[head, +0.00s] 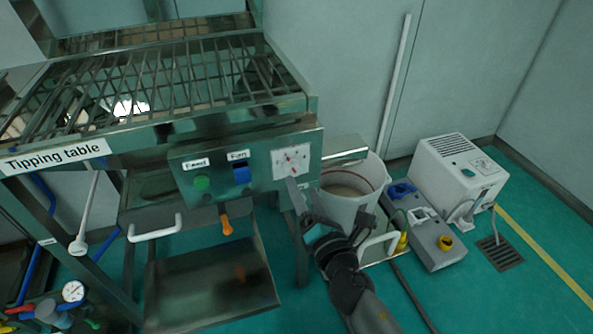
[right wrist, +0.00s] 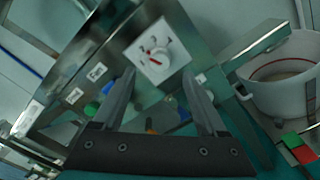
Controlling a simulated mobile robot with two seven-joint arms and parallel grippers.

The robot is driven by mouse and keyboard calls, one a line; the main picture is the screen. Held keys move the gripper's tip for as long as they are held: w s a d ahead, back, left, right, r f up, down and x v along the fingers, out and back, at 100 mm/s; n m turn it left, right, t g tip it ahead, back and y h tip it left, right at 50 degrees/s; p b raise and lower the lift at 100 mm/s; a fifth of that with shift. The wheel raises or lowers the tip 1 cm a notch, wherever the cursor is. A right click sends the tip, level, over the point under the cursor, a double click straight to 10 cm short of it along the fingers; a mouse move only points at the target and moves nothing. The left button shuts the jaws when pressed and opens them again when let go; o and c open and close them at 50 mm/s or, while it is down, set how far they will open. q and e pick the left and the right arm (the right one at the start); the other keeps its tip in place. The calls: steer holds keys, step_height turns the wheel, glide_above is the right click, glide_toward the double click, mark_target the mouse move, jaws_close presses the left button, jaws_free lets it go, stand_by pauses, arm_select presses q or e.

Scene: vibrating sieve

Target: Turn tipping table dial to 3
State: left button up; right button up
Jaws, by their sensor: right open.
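The tipping table (head: 140,125) is a steel frame with a slatted top and a "Tipping table" label. Its dial (head: 291,160) is a white square plate with a red pointer, at the right end of the front control panel (head: 245,165). My right gripper (head: 296,190) is open and empty, just in front of and below the dial. In the right wrist view its two fingers (right wrist: 158,74) point toward the dial, with the dial between and beyond the tips. My left gripper is not in view.
The panel also has a green button (head: 202,182) and a blue switch (head: 241,173). A white bucket (head: 350,205) stands right of the panel, close to my right arm. A grey device (head: 432,240) and a white machine (head: 460,180) stand farther right on the green floor.

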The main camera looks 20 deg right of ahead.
mark_target(295, 172)
steer(key=shift+w, duration=2.85)
jaws_close()
